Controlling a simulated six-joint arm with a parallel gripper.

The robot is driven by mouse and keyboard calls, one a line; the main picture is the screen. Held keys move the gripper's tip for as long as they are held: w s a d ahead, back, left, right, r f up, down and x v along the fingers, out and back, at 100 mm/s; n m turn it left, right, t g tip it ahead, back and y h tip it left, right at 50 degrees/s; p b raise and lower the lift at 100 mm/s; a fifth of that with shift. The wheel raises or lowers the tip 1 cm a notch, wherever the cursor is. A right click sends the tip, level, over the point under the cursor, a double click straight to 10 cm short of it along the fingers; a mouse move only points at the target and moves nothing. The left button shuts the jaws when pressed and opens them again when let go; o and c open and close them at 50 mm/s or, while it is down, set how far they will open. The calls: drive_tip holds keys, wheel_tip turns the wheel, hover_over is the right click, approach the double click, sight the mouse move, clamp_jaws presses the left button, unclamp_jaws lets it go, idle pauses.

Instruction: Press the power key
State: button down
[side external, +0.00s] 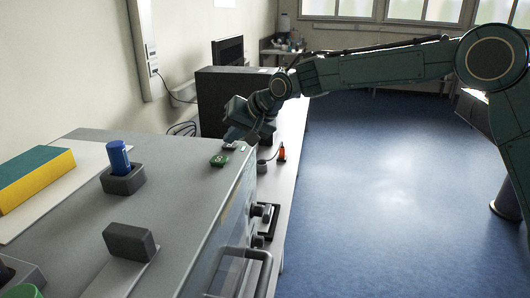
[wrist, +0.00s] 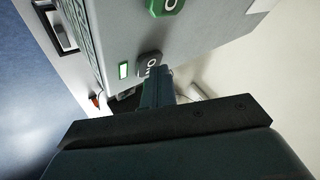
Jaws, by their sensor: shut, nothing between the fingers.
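A green key (side external: 219,160) with a white symbol sits on the top of the grey machine (side external: 185,190), near its far end. In the wrist view this green key (wrist: 166,5) is cut by the top edge. A dark grey key (wrist: 149,66) with light markings lies beside a small lit green indicator (wrist: 124,70). I cannot tell for certain which key is the power key. My gripper (side external: 234,135) is shut and empty, beyond the green key. In the wrist view its fingertips (wrist: 157,74) overlap the dark key's lower edge; contact cannot be told.
A blue cylinder (side external: 118,158) stands in a dark holder on the machine. A black box (side external: 215,92) stands behind my gripper. An orange item (side external: 282,153) is on the bench to the right.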

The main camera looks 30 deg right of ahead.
sight(234, 146)
drive_tip(key=shift+r, duration=0.8)
drive_tip(key=shift+r, duration=0.15)
drive_tip(key=shift+r, duration=2.4)
drive_tip(key=shift+s, duration=0.15)
